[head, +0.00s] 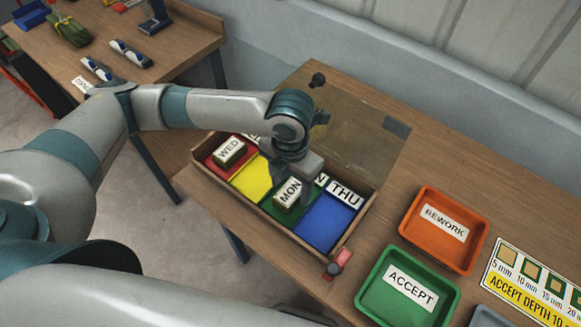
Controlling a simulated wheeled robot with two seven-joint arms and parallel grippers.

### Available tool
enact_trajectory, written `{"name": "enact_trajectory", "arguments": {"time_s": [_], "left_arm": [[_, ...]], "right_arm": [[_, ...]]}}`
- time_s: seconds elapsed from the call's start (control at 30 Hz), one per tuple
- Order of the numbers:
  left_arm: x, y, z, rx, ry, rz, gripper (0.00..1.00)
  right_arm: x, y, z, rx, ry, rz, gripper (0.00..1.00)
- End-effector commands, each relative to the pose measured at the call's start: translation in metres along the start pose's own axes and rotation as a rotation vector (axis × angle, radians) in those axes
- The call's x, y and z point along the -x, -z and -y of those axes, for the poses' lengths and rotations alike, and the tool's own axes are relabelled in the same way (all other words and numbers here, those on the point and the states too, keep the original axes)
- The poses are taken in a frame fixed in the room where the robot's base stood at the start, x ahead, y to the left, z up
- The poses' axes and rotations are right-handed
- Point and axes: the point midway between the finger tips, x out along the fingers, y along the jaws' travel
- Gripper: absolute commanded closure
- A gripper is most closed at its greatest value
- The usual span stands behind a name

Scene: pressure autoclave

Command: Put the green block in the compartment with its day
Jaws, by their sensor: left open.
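A shallow wooden box (205,168) has red, yellow (252,180), green and blue (326,223) compartments. A block with a white MON label (289,193) is at the green compartment. A second block, labelled WED (230,152), sits in the red compartment. The side colours of both blocks are too small to tell surely. A THU card (345,193) stands behind the blue compartment; the card behind the green one shows only an N, the rest hidden by my gripper. My left gripper (298,184) is open, pointing down right at the MON block; its fingertips are partly hidden. My right gripper is out of view.
A clear lid (345,125) with a dark knob lies behind the box. A red latch piece (339,265) is at the box's front right corner. An orange REWORK tray (438,262) and a green ACCEPT tray (365,294) stand to the right, beside a depth chart (518,290).

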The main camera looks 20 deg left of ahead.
Motion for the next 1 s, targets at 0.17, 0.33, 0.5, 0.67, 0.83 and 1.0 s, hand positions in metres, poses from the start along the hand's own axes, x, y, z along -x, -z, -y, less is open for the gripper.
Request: {"name": "enact_trajectory", "arguments": {"time_s": [0.17, 0.33, 0.5, 0.67, 0.83, 1.0], "left_arm": [[0.019, -0.001, 0.0, -0.001, 0.0, 0.005, 0.43], [0.048, -0.002, 0.0, -0.002, -0.001, 0.007, 0.43], [0.079, -0.002, 0.0, -0.001, -0.001, 0.006, 0.43], [0.101, -0.001, 0.0, -0.001, 0.0, 0.004, 0.43], [0.113, 0.0, 0.0, 0.0, -0.001, 0.001, 0.43], [0.116, 0.0, 0.0, 0.0, -0.001, 0.0, 0.43]], "right_arm": [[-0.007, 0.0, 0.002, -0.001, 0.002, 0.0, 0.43], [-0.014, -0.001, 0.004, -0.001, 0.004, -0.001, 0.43], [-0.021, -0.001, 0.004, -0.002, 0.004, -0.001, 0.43], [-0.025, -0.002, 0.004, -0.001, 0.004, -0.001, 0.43], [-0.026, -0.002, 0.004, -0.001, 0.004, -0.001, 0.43], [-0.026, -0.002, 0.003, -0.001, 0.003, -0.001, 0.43]]}}
